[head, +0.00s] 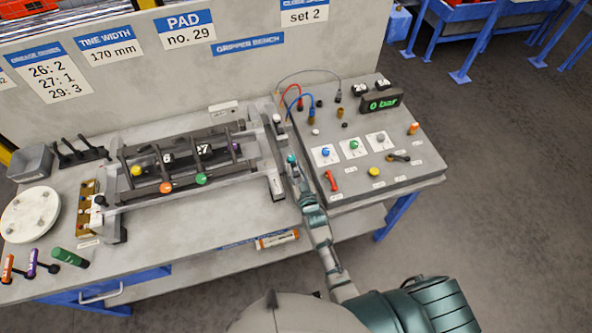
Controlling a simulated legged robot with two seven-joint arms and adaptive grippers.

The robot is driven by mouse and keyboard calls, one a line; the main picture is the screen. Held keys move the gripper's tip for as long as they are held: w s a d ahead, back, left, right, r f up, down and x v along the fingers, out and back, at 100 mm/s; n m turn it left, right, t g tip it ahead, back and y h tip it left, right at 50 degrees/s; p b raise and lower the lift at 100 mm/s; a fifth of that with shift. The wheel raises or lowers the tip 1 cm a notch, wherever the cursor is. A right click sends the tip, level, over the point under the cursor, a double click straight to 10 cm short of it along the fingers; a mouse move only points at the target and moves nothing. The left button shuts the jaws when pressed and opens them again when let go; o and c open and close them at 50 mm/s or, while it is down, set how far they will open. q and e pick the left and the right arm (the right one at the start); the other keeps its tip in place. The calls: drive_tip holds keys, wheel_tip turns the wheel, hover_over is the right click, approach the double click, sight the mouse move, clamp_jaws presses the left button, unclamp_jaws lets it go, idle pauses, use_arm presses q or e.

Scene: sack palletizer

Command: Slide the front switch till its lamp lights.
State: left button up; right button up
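A sloped grey control panel (375,150) stands at the right of the bench. It carries a red lever (331,180), a yellow button (374,171), a dark lever (399,157), and three white plates with a blue knob (326,152), a green knob (354,144) and a grey knob (381,138). An orange cap (413,128) sits at its right. I cannot tell which part is the front switch or its lamp. My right gripper (292,163) is at the panel's left edge, beside the clamp frame's right end; its fingers are too small to read. My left gripper is out of view.
The clamp frame (122,225) with several coloured-knob levers fills the bench middle. A round white plate (30,214), a grey bin (30,160) and coloured handles (70,257) are at left. An orange-and-white tube (277,239) lies on the lower shelf. A display (381,102) reads 0 bar.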

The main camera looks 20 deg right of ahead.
drive_tip(key=shift+o, duration=0.4)
drive_tip(key=shift+s, duration=0.1)
drive_tip(key=s, duration=1.2)
drive_tip(key=shift+d, duration=0.15)
drive_tip(key=shift+w, duration=0.1)
